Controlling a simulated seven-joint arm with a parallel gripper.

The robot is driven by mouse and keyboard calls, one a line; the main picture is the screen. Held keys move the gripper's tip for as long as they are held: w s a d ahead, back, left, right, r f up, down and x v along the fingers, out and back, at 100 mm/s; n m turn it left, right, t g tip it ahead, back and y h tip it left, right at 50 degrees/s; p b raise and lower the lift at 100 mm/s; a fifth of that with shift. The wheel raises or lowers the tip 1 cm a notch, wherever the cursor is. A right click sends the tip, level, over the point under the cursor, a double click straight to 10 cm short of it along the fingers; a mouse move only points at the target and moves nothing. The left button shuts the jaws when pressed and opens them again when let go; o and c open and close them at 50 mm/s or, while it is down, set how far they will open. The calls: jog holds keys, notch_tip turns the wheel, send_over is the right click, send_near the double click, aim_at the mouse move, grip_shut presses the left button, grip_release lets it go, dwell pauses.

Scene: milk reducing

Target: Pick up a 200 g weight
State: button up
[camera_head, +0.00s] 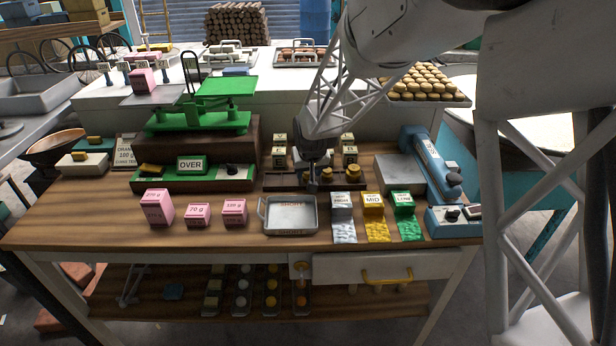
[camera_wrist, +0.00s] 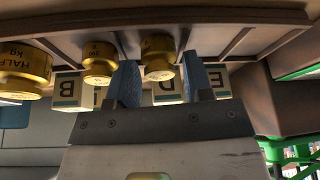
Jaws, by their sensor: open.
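Several brass weights stand in a dark rack (camera_head: 285,181) at the back middle of the bench. In the head view I see a brass weight (camera_head: 326,176) beside my gripper (camera_head: 313,179) and a larger one (camera_head: 353,171) to its right. In the wrist view, my gripper (camera_wrist: 160,72) is open, its two blue fingers pointing toward the rack. A small brass weight (camera_wrist: 158,57) appears between the fingertips; whether they touch it I cannot tell. Another weight (camera_wrist: 97,62) is left of the fingers, and a "HALF kg" weight (camera_wrist: 22,70) further left. No 200 g marking is readable.
Lettered blocks (camera_wrist: 72,90) stand close behind the weights. A green balance scale (camera_head: 200,118) is on the left. Pink blocks (camera_head: 157,207), a metal tray (camera_head: 290,216) and coloured sample cards (camera_head: 375,205) line the front. Open wood lies at the front left.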

jog(key=shift+c, duration=0.3)
jog(key=c, duration=0.7)
jog(key=shift+r, duration=0.15)
jog(key=shift+r, duration=0.8)
jog(key=shift+v, duration=0.95)
jog(key=s+d, duration=0.1)
jog(key=s, duration=0.4)
jog(key=s+d+r, duration=0.1)
jog(key=s, duration=0.4)
jog(key=s+d, duration=0.1)
jog(key=s, duration=0.4)
jog(key=shift+d+r, duration=0.1)
jog(key=shift+r, duration=0.1)
